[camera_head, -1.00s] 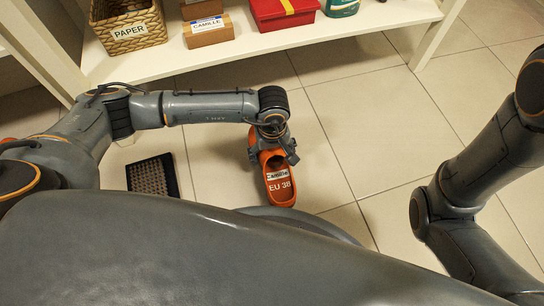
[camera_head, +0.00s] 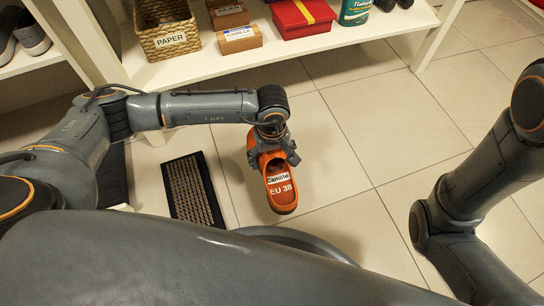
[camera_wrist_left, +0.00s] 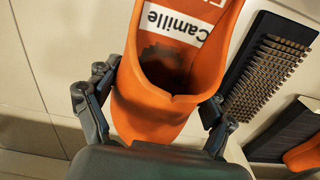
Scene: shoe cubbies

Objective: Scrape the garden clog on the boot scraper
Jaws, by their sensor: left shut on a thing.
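The orange garden clog (camera_head: 282,186) has a white "Camille" label and "EU 38" on its insole. The boot scraper (camera_head: 178,207), a black base with rows of tan bristles, lies on the floor left of the clog. It also shows at the right of the left wrist view (camera_wrist_left: 240,95). The clog and scraper appear apart. My right gripper is out of view.
A dark tray (camera_wrist_left: 270,145) with an orange item lies beyond the scraper. Tiled floor right of the clog is clear.

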